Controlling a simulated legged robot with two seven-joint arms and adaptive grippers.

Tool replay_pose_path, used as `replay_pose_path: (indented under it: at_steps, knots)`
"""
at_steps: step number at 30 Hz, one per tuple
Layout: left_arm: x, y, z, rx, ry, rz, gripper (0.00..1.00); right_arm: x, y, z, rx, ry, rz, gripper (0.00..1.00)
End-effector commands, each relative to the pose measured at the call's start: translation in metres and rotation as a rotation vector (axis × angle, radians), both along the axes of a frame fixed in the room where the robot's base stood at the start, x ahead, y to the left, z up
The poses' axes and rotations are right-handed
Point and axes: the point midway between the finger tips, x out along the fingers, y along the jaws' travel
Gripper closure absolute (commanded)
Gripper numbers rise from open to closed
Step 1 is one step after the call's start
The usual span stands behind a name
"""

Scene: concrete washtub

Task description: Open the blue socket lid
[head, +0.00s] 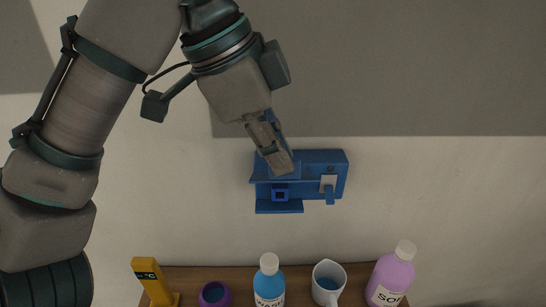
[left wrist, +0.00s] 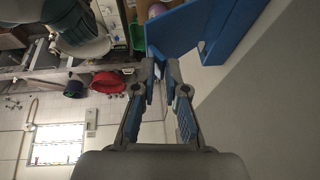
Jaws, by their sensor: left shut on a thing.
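The blue socket box (head: 339,163) is fixed to the pale wall in the middle of the head view. Its blue lid (head: 258,178) sticks out above a square blue socket opening (head: 280,195). My left gripper (head: 283,170) comes down from above, with its fingertips at the lid; it is shut on the lid, and the fingers hide part of it. In the left wrist view, the fingers of my left gripper (left wrist: 159,68) are nearly together, with a blue panel (left wrist: 188,27) at their tips. The exact grip is hard to see. My right gripper is not in view.
A pale switch plate (head: 327,183) is on the box's right side. Below, a wooden shelf (head: 205,272) holds a yellow object (head: 150,281), a purple cup (head: 214,294), a blue bottle (head: 268,279), a white jug (head: 327,283) and a lilac soap bottle (head: 391,275).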

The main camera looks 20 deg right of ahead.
Motion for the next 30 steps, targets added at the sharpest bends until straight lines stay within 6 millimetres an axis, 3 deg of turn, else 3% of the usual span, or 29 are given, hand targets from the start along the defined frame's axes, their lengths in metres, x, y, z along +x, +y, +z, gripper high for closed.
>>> replay_pose_path:
  at_steps: [1, 21, 22, 24, 30]
  knots:
    - [0.0074, -0.0015, -0.0066, 0.010, -0.001, 0.012, 1.00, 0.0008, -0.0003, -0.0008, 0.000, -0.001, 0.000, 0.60]
    - [0.0074, -0.0020, -0.0066, 0.010, -0.001, 0.012, 1.00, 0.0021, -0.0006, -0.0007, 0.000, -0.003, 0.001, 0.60]
    - [0.0074, -0.0020, -0.0066, 0.010, -0.001, 0.012, 0.86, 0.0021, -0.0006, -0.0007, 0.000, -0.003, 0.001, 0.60]
    - [0.0072, -0.0020, -0.0066, 0.010, -0.001, 0.012, 0.69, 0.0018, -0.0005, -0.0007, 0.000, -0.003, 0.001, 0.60]
    - [0.0037, -0.0001, -0.0045, 0.008, -0.004, 0.014, 0.69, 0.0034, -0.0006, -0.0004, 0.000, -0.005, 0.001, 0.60]
